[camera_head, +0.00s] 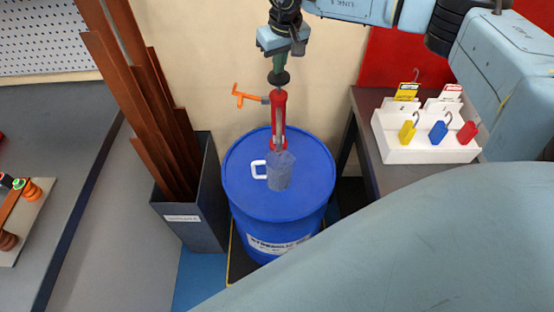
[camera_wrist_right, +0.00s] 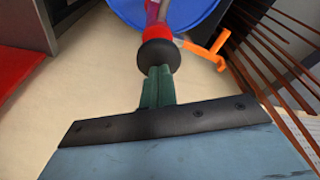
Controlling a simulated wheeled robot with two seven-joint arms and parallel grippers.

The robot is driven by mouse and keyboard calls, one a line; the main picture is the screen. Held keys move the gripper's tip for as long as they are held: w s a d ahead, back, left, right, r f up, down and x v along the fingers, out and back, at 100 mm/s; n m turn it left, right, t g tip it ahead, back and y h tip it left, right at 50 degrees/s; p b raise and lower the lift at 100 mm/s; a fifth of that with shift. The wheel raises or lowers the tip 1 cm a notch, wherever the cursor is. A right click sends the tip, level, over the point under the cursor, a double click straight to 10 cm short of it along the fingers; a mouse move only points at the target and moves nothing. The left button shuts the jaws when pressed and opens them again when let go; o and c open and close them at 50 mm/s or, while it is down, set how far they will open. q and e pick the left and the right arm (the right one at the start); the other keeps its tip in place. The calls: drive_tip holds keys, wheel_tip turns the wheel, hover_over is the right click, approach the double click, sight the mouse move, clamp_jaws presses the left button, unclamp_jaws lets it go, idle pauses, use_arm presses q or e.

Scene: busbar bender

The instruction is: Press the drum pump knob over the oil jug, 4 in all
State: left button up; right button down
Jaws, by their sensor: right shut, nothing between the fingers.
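A red drum pump (camera_head: 279,115) stands on the blue drum (camera_head: 240,185), with an orange spout or handle (camera_head: 245,96) to its left. Its black knob (camera_head: 279,78) tops the pump; the knob also shows in the right wrist view (camera_wrist_right: 158,55). A translucent grey oil jug (camera_head: 281,172) with a white handle stands on the drum lid in front of the pump. My right gripper (camera_head: 279,66) is shut, pointing down, with its green fingertips right at the top of the knob. They look in contact, but I cannot be sure. My left gripper is not in view.
A dark bin (camera_head: 195,220) with tall copper bars (camera_head: 135,85) stands left of the drum. A table at right holds a white tray (camera_head: 425,149) with yellow, blue and red padlocks (camera_head: 438,132). A grey bench (camera_head: 75,130) lies at left. My own arm covers the lower right.

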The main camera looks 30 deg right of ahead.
drive_tip(key=shift+s+f+b, duration=0.1)
drive_tip(key=shift+f+b, duration=0.35)
drive_tip(key=shift+f, duration=0.85)
drive_tip(key=shift+r, duration=0.1)
drive_tip(key=shift+w+p+v, duration=0.25)
drive_tip(key=shift+p+v, duration=0.55)
drive_tip(key=shift+v, duration=0.35)
drive_tip(key=shift+w+p+v, duration=0.2)
drive_tip(key=shift+p+v, duration=0.55)
drive_tip(key=shift+v, duration=0.4)
drive_tip(key=shift+w+p+v, duration=0.25)
drive_tip(key=shift+p+v, duration=0.55)
drive_tip(key=shift+v, duration=0.3)
drive_tip(key=shift+r, duration=0.15)
